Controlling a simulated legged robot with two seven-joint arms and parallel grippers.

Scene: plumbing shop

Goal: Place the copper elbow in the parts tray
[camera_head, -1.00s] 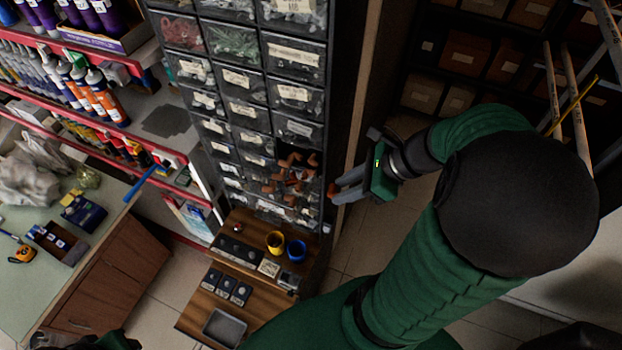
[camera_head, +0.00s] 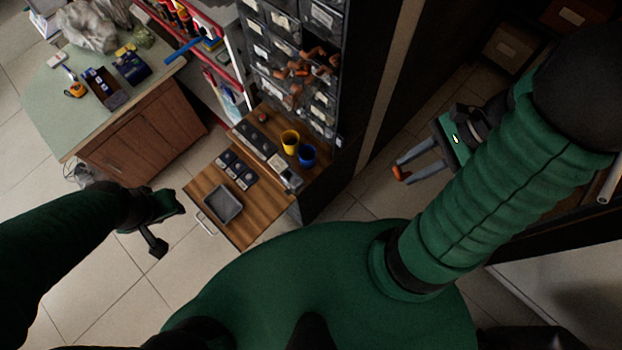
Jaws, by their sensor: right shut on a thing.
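My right gripper (camera_head: 402,170) is shut on a copper elbow (camera_head: 402,174), a small orange-brown piece at its fingertips. It is held in the air over the tiled floor, right of the wooden bench and apart from it. The parts tray (camera_head: 239,209), a shallow grey tray that looks empty, lies on the front left of the bench. My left gripper (camera_head: 168,229) is left of the tray, over the floor, with its fingers apart and nothing seen between them.
The wooden bench (camera_head: 250,235) also bears a yellow cup (camera_head: 290,138), a blue cup (camera_head: 307,155) and several small dark boxes. A drawer cabinet (camera_head: 345,100) with copper fittings in an open bin rises behind it. A green-topped counter (camera_head: 60,115) stands left.

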